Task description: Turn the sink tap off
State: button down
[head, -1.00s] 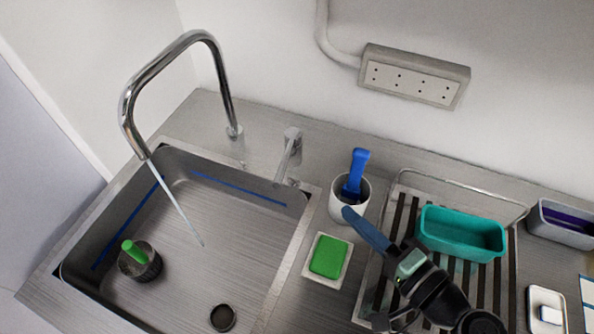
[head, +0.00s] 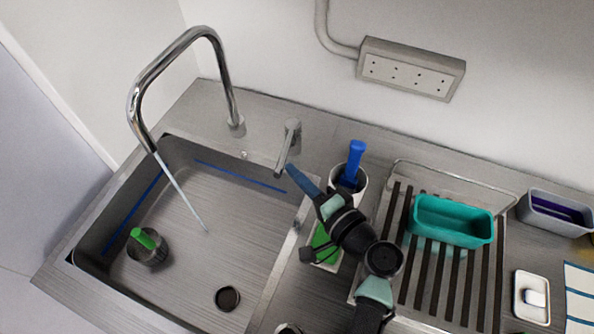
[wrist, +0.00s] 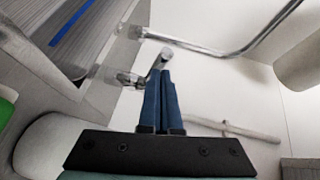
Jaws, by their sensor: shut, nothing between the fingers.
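The curved chrome spout (head: 178,42) stands behind the steel sink (head: 205,225), and a thin stream of water (head: 183,192) runs from its mouth into the basin. The separate tap lever (head: 288,148) is on the counter to the right of the spout. My gripper (head: 292,170) has its blue fingers shut and empty, with the tips close to the lower end of the lever. In the wrist view, the shut fingers (wrist: 163,75) point at the lever (wrist: 155,65); I cannot tell whether they touch it.
A white cup (head: 361,184) with a blue-handled brush (head: 356,160) stands just right of my gripper. A green sponge (head: 322,238) lies partly hidden under my arm. A teal tub (head: 452,222) sits on the drying rack (head: 400,205). A green-handled brush (head: 143,240) stands in the basin.

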aim_at(277, 174)
jog(key=a+b, duration=0.1)
jog(key=a, duration=0.2)
jog(key=shift+a, duration=0.35)
jog(key=shift+w, duration=0.1)
